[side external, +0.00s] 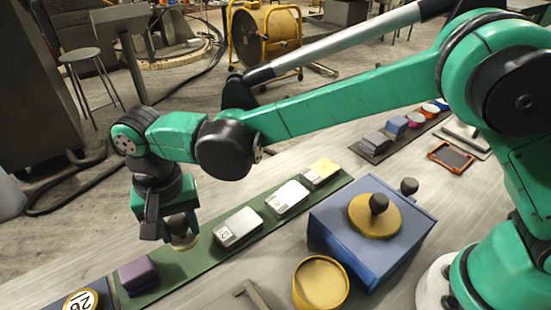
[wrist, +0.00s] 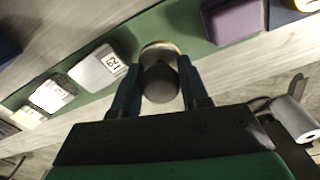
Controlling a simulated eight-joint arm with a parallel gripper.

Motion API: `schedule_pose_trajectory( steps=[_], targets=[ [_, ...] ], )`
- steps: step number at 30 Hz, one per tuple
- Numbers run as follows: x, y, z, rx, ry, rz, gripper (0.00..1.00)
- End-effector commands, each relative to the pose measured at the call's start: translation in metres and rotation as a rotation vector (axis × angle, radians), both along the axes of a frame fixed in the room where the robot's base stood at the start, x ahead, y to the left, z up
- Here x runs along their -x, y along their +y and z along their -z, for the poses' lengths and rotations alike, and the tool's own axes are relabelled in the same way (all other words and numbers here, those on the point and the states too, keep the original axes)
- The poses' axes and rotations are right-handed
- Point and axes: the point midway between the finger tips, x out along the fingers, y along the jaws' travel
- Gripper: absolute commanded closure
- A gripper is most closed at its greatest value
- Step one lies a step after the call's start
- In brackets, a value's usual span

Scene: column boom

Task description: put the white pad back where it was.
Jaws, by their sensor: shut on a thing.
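My gripper (side external: 172,226) points down over the long green strip (side external: 205,258) and is shut on the white pad (side external: 185,242). The pad looks like a pale, tan-edged disc with a dark grey round knob. In the wrist view the pad (wrist: 158,47) sits between the two fingers of my gripper (wrist: 160,82), with the knob nearest the camera. The pad is over the strip, between a purple block (side external: 138,275) and a white numbered block (side external: 238,228). I cannot tell whether it touches the strip. The fingers hide part of it in the side view.
More blocks, white (side external: 288,197) and yellow (side external: 321,172), stand along the strip. A blue box (side external: 335,235) carries a yellow disc (side external: 365,222) with a dark knob. A round yellow container (side external: 320,283) stands in front. A numbered disc (side external: 80,302) is at lower left.

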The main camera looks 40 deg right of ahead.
Motion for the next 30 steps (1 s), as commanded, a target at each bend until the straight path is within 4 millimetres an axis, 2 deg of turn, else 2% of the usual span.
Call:
schedule_pose_trajectory(
  steps=[7,19,20,22,23,30],
  targets=[
    [0.0,0.0,0.034,0.0,0.0,0.0,1.0],
    [0.0,0.0,0.04,0.0,0.0,0.0,1.0],
    [0.0,0.0,0.04,0.0,0.0,0.0,0.55],
    [0.0,0.0,0.04,0.0,0.0,0.0,0.35],
    [0.0,0.0,0.04,0.0,0.0,0.0,0.29],
    [0.0,0.0,0.039,0.0,0.0,0.0,0.29]
  ],
)
